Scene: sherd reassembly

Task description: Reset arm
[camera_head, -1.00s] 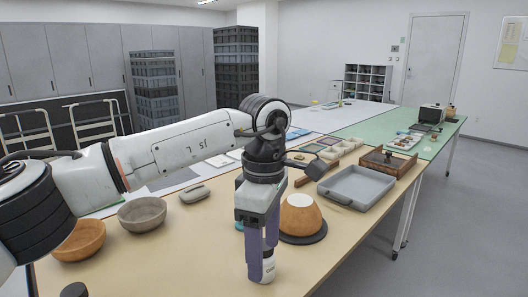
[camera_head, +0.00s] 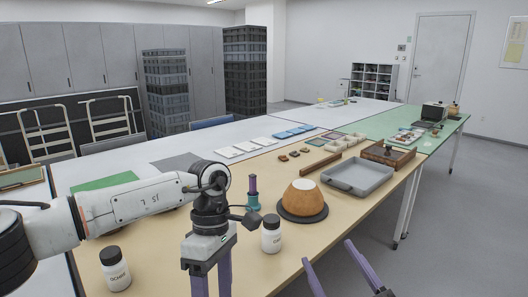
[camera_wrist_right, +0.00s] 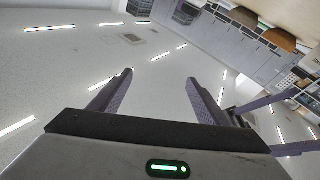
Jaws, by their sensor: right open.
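My right gripper (camera_head: 335,257) is at the bottom right of the head view. Its two purple fingers are spread wide, with nothing between them, beyond the table's front edge. The right wrist view also shows it open and empty (camera_wrist_right: 155,80), against what looks like the ceiling. My left gripper (camera_head: 210,284) points down over the table in the lower middle. Its purple fingers show a gap, but the tips are cut off by the frame. A white jar with a black cap (camera_head: 271,235) stands upright on the table, to the right of the left gripper and apart from it.
A second labelled jar (camera_head: 115,270) stands at lower left. An orange-brown bowl (camera_head: 303,198) sits upside down on a dark disc. A teal and purple item (camera_head: 253,199) stands beside it. A grey tray (camera_head: 357,175) lies right. Brown and grey rounded shapes (camera_wrist_right: 278,38) show in the wrist view.

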